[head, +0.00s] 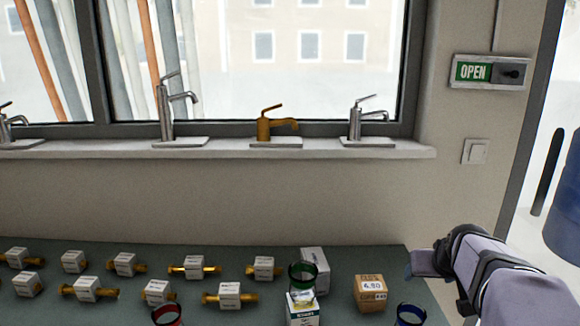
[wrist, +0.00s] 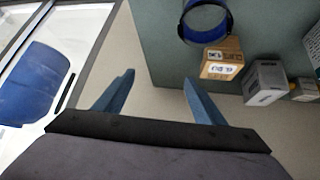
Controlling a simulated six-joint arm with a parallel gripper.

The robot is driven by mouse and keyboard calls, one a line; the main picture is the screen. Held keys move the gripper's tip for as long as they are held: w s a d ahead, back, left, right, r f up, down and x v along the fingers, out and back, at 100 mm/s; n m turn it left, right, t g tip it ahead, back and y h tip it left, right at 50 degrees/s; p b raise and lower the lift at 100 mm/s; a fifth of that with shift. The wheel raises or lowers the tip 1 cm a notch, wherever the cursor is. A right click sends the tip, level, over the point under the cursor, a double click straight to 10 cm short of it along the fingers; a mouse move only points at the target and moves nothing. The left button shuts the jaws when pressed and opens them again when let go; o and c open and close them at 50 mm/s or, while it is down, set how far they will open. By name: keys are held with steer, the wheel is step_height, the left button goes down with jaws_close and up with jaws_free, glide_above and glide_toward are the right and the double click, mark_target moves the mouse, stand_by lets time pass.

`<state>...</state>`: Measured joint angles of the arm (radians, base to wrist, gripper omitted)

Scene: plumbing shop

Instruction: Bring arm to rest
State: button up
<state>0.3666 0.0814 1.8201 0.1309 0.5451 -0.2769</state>
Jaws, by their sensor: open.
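My gripper (head: 424,263) is at the right end of the green-grey table (head: 215,262) in the head view, with part of my arm to its right. In the wrist view my gripper (wrist: 158,88) has its two blue fingers spread wide apart. Nothing is between them. Beyond the fingertips lie pale floor and the table's edge.
A cardboard box (head: 369,293) and a blue ring-shaped item (head: 410,315) stand near the table's right end. A green-rimmed item (head: 303,276) and several labelled brass fittings lie further left. Taps line the windowsill (head: 215,149). A blue chair-like object (wrist: 33,82) is beyond the glass.

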steer(key=s+d+f+g+h+b, duration=0.1)
steer(key=s+d+g, duration=0.1)
steer(key=s+d, duration=0.3)
steer(key=s+d+f+g, duration=0.2)
steer(key=s, duration=0.6)
steer(key=s+a+f+n+g+y+p, duration=0.1)
steer(key=s+a+p, duration=0.4)
steer(key=a, duration=0.3)
steer(key=s+a+g+y+p, duration=0.1)
steer(key=s+a+g+p, duration=0.1)
steer(key=s+a+p, duration=0.5)
steer(key=s+a+f+n+g+y+p, duration=0.1)
steer(key=s+a+p, duration=0.25)
steer(key=a, duration=0.55)
step_height(320, 180, up, 15)
steer(key=w+p, duration=0.1)
steer(key=p, duration=1.4)
steer(key=shift+w+f, duration=0.15)
steer(key=shift+w, duration=0.15)
